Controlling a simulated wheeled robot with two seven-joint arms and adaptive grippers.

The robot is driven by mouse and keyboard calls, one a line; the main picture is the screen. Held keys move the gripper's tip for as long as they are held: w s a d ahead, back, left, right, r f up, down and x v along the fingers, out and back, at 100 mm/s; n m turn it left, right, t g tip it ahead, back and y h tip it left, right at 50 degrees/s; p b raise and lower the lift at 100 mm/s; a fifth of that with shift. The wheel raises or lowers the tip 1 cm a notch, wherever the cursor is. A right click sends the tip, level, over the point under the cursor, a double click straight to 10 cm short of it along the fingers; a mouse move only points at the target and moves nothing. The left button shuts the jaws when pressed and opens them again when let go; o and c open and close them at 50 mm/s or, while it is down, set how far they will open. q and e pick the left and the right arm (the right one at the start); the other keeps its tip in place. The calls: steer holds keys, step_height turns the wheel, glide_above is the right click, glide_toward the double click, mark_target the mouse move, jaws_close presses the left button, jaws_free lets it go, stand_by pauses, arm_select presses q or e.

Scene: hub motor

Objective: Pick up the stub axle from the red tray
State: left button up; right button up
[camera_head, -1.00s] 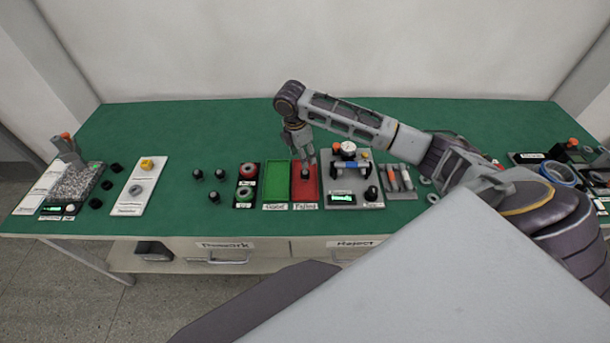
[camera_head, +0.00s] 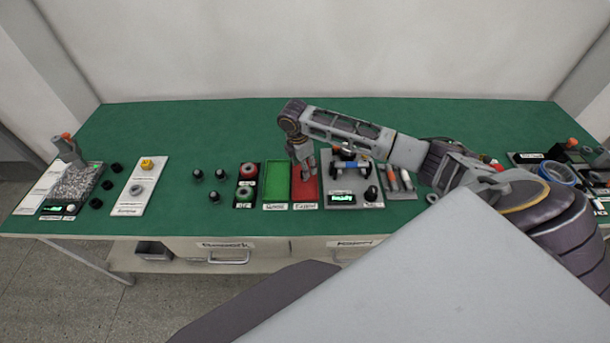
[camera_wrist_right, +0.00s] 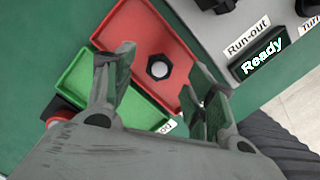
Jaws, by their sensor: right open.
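The red tray (camera_head: 305,194) lies on the green bench, just right of the green tray (camera_head: 277,182). In the right wrist view the stub axle (camera_wrist_right: 158,68) stands in the red tray (camera_wrist_right: 130,30), a dark piece with a pale round top. In the head view it is hidden by my right gripper (camera_head: 305,174), which hangs over the red tray. In the wrist view the right gripper (camera_wrist_right: 165,75) is open, with a finger on each side of the axle in the picture and nothing held. I cannot tell its height. My left gripper is not in view.
Right of the red tray stands a grey gauge fixture (camera_head: 352,187) with a lit "Ready" display (camera_wrist_right: 262,54). Several dark parts (camera_head: 214,196) stand on the bench to the left. The bench behind the trays is clear.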

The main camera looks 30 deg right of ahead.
steer(key=shift+d+f, duration=0.15)
steer(key=shift+f, duration=2.05)
jaws_close()
steer(key=shift+r, duration=0.15)
steer(key=shift+r, duration=4.95)
